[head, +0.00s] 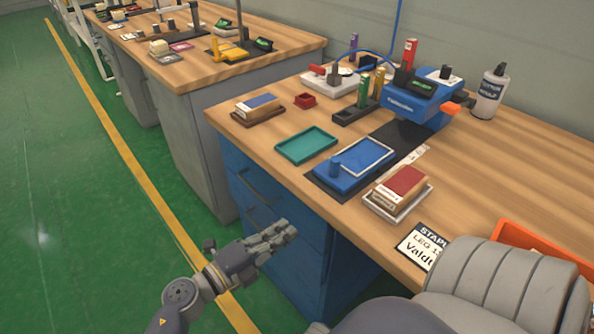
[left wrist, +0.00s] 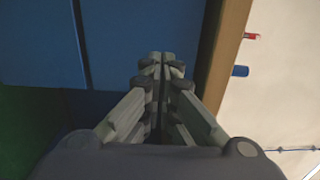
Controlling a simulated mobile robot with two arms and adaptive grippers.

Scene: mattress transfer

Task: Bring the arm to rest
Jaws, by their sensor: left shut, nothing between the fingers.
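My left gripper (head: 283,233) is shut and empty. In the head view it hangs beside the front of the blue drawer cabinet (head: 262,200), lower than the tabletop. In the left wrist view the shut fingers (left wrist: 162,62) point along the blue cabinet front (left wrist: 110,40), and the wooden table edge (left wrist: 222,60) runs close on their right. My left arm (head: 185,295) comes in from the lower left. A large grey part of my own body fills the lower right of the head view. My right gripper does not show.
The wooden workbench (head: 500,165) carries a teal tray (head: 306,146), a blue fixture (head: 345,180), a red-topped block in a white tray (head: 398,190) and an orange bin (head: 540,245). A second bench (head: 205,75) stands behind. Green floor (head: 60,200) with a yellow line lies open at left.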

